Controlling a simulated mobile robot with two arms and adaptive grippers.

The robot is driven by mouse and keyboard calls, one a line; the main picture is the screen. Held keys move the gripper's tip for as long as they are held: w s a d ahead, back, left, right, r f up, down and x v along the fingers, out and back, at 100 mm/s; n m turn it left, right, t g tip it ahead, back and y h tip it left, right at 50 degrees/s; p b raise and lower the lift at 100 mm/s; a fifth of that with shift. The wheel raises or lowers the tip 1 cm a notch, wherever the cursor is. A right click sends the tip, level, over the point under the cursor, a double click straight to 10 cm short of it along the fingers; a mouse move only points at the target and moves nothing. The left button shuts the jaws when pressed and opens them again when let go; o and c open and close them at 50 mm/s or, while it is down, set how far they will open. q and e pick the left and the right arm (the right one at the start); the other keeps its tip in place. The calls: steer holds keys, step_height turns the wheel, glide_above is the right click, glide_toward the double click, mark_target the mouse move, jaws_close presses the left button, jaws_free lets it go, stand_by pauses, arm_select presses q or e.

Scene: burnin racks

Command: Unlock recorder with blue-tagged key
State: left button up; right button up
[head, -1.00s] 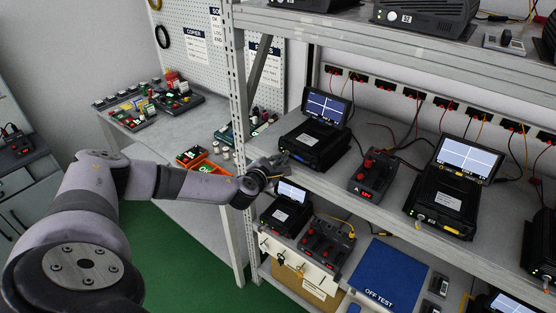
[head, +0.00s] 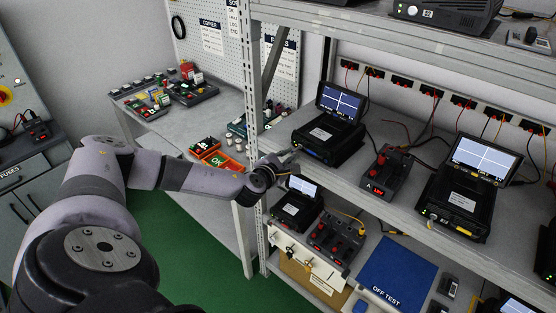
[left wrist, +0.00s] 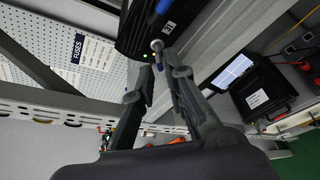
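The recorder (head: 323,137), a black box with a lit screen and a blue front strip, stands at the left end of the middle shelf. My left gripper (head: 291,153) is at its front left corner. In the left wrist view, the fingertips (left wrist: 161,66) are close together on a small bluish piece, apparently the blue-tagged key (left wrist: 160,66). It lines up with the silver round lock (left wrist: 157,45) on the recorder's dark front (left wrist: 140,30). The fingers hide most of the key; I cannot tell how deep it sits or whether it has turned. My right gripper is not in view.
A second recorder (head: 461,200) with a yellow strip stands to the right, beyond a small red-switched box (head: 387,172). A smaller recorder (head: 295,210) sits just below my gripper. A perforated rack post (head: 253,130) stands close to my wrist.

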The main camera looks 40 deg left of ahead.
arm_select(q)
steer(key=v, duration=0.9)
steer(key=shift+s, duration=0.25)
steer(key=shift+r, duration=0.1)
